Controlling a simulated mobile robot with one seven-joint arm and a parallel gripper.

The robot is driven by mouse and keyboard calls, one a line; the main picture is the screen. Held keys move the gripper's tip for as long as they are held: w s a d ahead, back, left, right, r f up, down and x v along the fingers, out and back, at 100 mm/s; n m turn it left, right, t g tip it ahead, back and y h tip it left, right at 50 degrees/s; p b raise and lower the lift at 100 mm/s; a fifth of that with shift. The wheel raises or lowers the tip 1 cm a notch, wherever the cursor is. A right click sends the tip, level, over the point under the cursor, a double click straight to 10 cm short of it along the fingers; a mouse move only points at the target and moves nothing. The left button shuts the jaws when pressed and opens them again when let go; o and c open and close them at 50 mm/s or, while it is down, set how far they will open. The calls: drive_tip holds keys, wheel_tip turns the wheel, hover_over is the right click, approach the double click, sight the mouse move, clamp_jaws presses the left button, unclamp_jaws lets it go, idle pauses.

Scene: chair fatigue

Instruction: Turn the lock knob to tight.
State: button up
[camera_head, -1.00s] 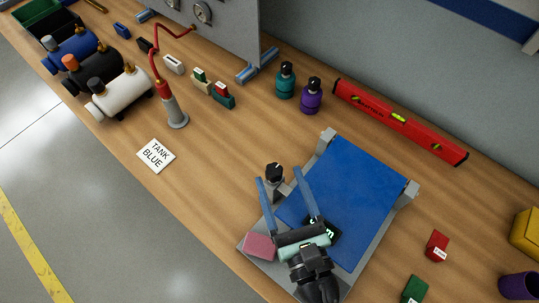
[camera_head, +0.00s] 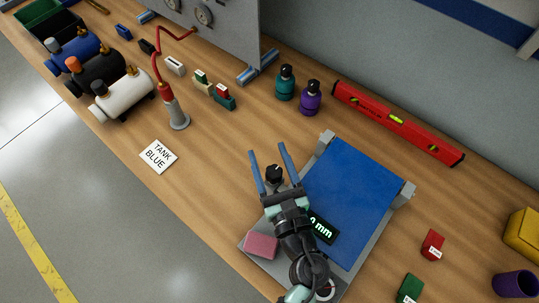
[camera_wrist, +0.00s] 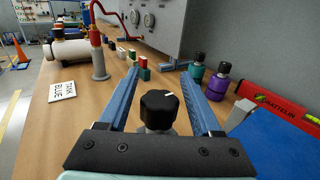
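The lock knob (camera_head: 273,173) is a black cap with a white line on a grey post, at the left side of the blue-topped fixture (camera_head: 352,200). In the wrist view the knob (camera_wrist: 160,108) stands between the two blue fingers, with its white line pointing up and right. My gripper (camera_head: 267,150) is open, its fingers on either side of the knob, with gaps showing in the wrist view (camera_wrist: 152,75). Most of the post is hidden behind the gripper's palm. A display (camera_head: 321,228) reading "0 mm" is partly covered by my arm.
A pink block (camera_head: 261,246) lies on the fixture's near left edge. A red level (camera_head: 396,122) and two bottles (camera_head: 310,98) are behind. Bare wood surrounds the knob's left side.

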clamp_jaws()
